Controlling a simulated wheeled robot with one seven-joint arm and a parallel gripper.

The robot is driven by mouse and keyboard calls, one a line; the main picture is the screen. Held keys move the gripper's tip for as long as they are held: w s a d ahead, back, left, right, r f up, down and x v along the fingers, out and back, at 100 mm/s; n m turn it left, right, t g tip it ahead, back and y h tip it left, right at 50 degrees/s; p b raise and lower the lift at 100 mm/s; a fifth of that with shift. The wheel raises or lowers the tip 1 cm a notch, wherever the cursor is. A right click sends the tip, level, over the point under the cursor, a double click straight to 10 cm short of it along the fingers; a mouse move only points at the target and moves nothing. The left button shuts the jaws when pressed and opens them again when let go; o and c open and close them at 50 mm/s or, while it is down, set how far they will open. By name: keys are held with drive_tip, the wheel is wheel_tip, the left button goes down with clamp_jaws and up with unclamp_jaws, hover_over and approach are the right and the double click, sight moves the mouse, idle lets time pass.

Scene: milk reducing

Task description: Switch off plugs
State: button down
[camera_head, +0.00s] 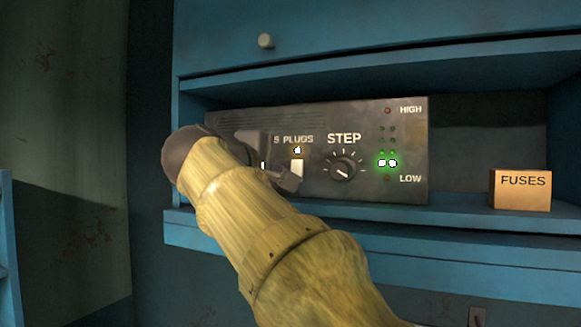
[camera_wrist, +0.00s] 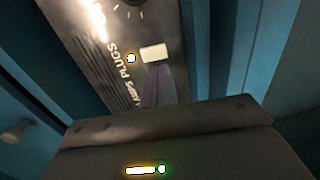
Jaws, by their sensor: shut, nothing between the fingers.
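A dark control panel (camera_head: 400,140) sits on a blue shelf. Its "PLUGS" label stands above a small glowing lamp (camera_head: 298,150) and a white switch (camera_head: 297,168). In the wrist view the white switch (camera_wrist: 153,53) and its lit lamp (camera_wrist: 131,58) show just beyond my fingertips. My gripper (camera_head: 290,182) is shut and empty, with its fingers close to the lower part of the switch; it also shows in the wrist view (camera_wrist: 156,72). I cannot tell whether the fingers touch the switch. My wrist hides the left part of the panel.
A STEP knob (camera_head: 342,168) is right of the switch. Further right are two green lights (camera_head: 387,162) between HIGH and LOW. A FUSES box (camera_head: 521,190) stands on the blue shelf (camera_head: 460,216) at right. A blue cabinet front with a round knob (camera_head: 265,41) is above.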

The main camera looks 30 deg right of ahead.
sight(297, 170)
drive_tip(key=p+x, duration=0.3)
drive_tip(key=x, duration=0.2)
drive_tip(key=shift+w+d+r, duration=0.1)
drive_tip(key=shift+w+d, duration=0.05)
drive_tip(key=shift+w, duration=0.05)
drive_tip(key=shift+w+d+f, duration=0.25)
drive_tip(key=shift+w+d, duration=0.1)
drive_tip(key=shift+d, duration=0.1)
